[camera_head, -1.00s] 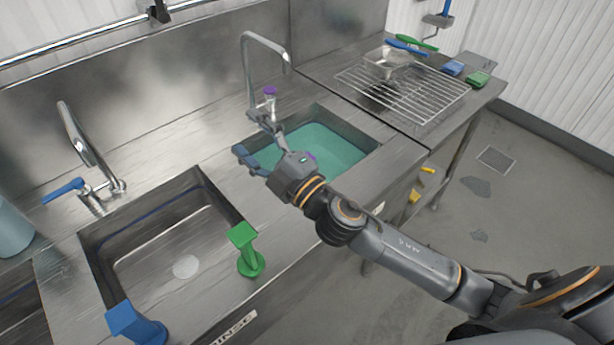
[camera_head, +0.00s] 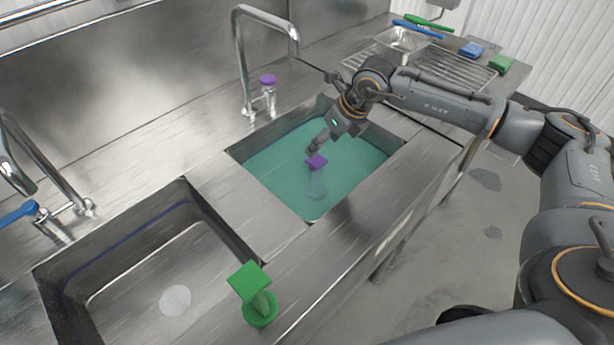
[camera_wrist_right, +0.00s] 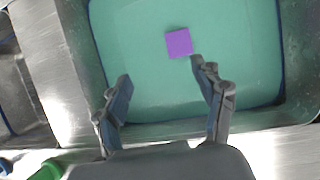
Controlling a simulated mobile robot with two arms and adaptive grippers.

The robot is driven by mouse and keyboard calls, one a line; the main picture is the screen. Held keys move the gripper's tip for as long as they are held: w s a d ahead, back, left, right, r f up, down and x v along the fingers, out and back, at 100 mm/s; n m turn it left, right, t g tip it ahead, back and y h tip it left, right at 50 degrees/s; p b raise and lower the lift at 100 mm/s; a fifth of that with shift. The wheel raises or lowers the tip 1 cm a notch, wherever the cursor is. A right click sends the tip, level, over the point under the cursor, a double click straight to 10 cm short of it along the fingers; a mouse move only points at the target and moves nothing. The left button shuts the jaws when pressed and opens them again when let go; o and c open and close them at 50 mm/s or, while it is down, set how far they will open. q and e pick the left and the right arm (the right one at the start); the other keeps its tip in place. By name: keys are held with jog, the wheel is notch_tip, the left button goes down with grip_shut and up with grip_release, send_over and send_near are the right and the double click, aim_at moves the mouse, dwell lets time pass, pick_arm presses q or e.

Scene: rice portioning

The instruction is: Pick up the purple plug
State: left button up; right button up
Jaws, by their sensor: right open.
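The purple plug (camera_head: 316,161) stands in the sink basin filled with green water (camera_head: 275,180). Its square purple top shows clearly, and a paler part shows below it through the water. In the right wrist view the plug's top (camera_wrist_right: 179,43) lies ahead of the fingertips, nearer the right finger. My right gripper (camera_wrist_right: 161,72) is open with nothing between its fingers. In the head view my right gripper (camera_head: 319,147) is over the basin, just behind and above the plug; its far finger is partly hidden there. My left gripper is not in view.
A tap (camera_head: 240,60) and a purple-capped fitting (camera_head: 267,81) stand behind the basin. A green plug (camera_head: 250,282) stands on the counter by the empty left sink (camera_head: 150,270). A wire rack (camera_head: 450,70) is at the right. Basin walls surround the gripper.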

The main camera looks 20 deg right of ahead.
jog(key=d, duration=0.2)
jog(key=h+p, duration=0.1)
send_near(317, 161)
notch_tip(317, 161, down, 3)
jog(key=shift+w+a+f, duration=0.15)
jog(key=shift+w+f, duration=0.75)
jog(key=shift+f, duration=0.05)
jog(key=shift+w+f, duration=0.1)
jog(key=shift+f, duration=0.1)
jog(key=shift+w+a+f+p, duration=0.25)
jog(key=shift+f+p, duration=0.35)
jog(key=shift+p, duration=0.05)
jog(key=x, duration=0.3)
jog(key=shift+w+a+f+p, duration=0.1)
jog(key=shift+w+f+p, duration=0.05)
jog(key=shift+f+p, duration=0.15)
jog(key=shift+w+f, duration=0.1)
jog(key=shift+f, duration=0.05)
jog(key=shift+c, duration=0.6)
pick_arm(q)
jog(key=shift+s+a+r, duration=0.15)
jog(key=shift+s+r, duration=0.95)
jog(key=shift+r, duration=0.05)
pick_arm(e)
grip_shut()
